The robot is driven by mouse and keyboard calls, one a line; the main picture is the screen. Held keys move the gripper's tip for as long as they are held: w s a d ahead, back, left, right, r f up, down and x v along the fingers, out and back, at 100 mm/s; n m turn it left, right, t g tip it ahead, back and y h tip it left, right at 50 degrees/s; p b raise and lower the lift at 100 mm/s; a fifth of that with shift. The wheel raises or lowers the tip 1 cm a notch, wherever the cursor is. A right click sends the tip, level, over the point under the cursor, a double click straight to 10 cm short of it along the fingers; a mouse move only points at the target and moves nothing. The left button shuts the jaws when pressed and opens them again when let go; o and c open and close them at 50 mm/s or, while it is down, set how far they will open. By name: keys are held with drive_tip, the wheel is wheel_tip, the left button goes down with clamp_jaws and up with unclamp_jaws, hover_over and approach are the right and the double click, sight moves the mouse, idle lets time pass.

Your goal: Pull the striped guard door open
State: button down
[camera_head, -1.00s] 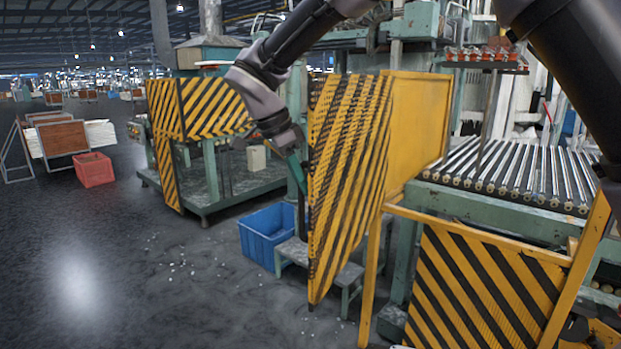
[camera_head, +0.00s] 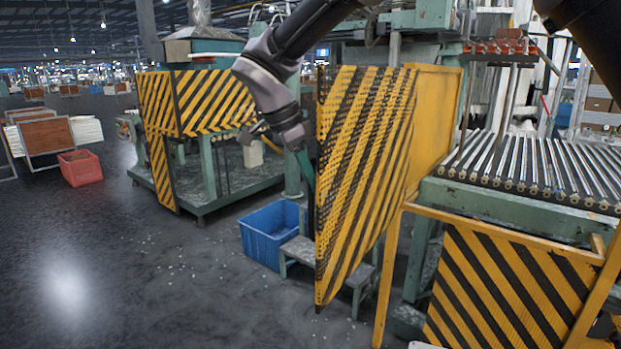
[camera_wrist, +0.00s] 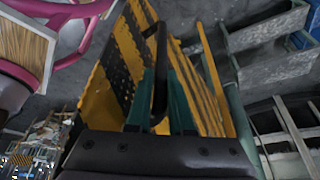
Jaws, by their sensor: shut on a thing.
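The striped guard door (camera_head: 362,165), yellow with black diagonal stripes and a perforated face, stands upright in the middle of the head view. Its near vertical edge faces me, and it stands out at an angle from the machine. My gripper (camera_head: 306,172) is at the door's left edge. In the wrist view, the gripper's teal fingers (camera_wrist: 161,98) are shut around a black bar handle (camera_wrist: 160,62) on the door (camera_wrist: 122,50). The fingertips are partly hidden in the head view.
A roller conveyor (camera_head: 530,165) and a lower striped panel (camera_head: 495,285) stand at right. A blue crate (camera_head: 268,235) and a low grey step (camera_head: 300,252) are on the floor beside the door. Another striped machine guard (camera_head: 195,105) is behind left. Open floor lies at left.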

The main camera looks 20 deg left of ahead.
drive_tip(key=c, duration=0.8)
unclamp_jaws()
drive_tip(key=shift+w+d, duration=0.1)
drive_tip(key=shift+w, duration=0.15)
drive_tip(key=shift+s, duration=0.1)
drive_tip(key=v, duration=1)
drive_tip(key=shift+a+r, duration=0.2)
drive_tip(key=shift+r, duration=0.15)
drive_tip(key=shift+s, duration=0.1)
